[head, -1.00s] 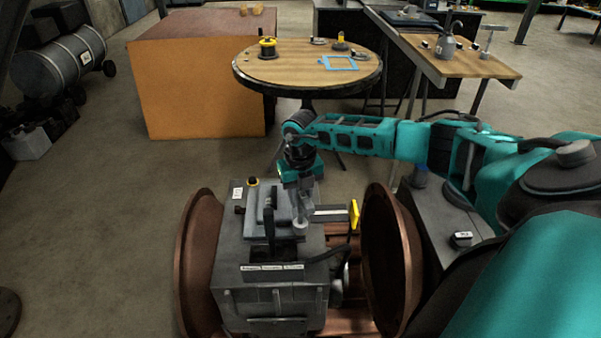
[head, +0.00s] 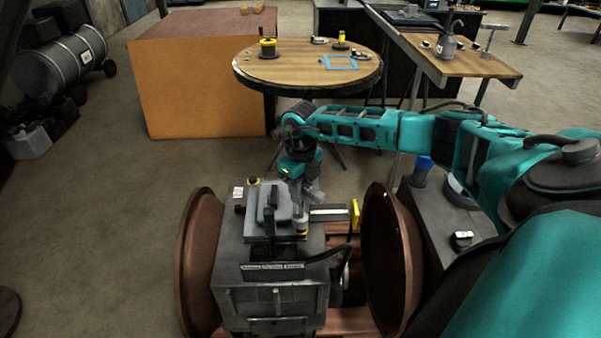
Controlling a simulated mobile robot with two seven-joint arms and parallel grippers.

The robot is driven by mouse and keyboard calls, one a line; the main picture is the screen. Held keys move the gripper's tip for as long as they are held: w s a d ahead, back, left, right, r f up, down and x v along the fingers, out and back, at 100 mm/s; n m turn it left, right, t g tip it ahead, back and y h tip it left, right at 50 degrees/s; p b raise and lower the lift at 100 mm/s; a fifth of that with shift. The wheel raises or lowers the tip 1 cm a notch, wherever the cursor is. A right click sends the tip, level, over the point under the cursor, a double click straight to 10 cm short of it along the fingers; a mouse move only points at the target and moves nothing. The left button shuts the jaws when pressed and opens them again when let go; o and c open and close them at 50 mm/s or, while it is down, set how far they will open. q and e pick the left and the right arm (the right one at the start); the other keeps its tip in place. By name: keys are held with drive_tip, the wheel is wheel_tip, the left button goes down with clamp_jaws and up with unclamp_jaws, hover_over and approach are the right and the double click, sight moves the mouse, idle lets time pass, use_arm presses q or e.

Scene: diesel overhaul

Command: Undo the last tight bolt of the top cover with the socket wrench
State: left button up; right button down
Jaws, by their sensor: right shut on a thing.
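The diesel engine (head: 270,295) stands between two copper-coloured round flanges, with the grey top cover (head: 257,228) on its upper face. My right gripper (head: 305,202) is over the right side of the cover, pointing down and shut on the socket wrench (head: 302,227). The wrench's pale lower end is down at the cover's right edge. The bolt under it is hidden, so I cannot tell whether the socket sits on it. A black upright part (head: 268,222) stands on the cover to the left of the wrench. My left gripper is not in view.
A yellow part (head: 354,213) sticks up right of the cover, near the right flange (head: 388,260). A round table (head: 300,62) with small items and a blue frame stands behind. A wooden bench (head: 460,62) is at the back right.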

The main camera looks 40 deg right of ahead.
drive_tip(key=shift+r+m+p, duration=0.1)
drive_tip(key=shift+m+p, duration=0.55)
drive_tip(key=shift+m, duration=0.55)
drive_tip(key=m+p, duration=0.1)
drive_tip(key=m, duration=0.2)
drive_tip(key=shift+p, duration=0.35)
drive_tip(key=m+p, duration=0.2)
drive_tip(key=m, duration=0.3)
drive_tip(key=shift+p, duration=0.35)
drive_tip(key=shift+m, duration=1.2)
drive_tip(key=m, duration=0.9)
drive_tip(key=shift+s, duration=0.1)
drive_tip(key=m, duration=1.1)
drive_tip(key=shift+s, duration=0.1)
drive_tip(key=shift+f, duration=0.2)
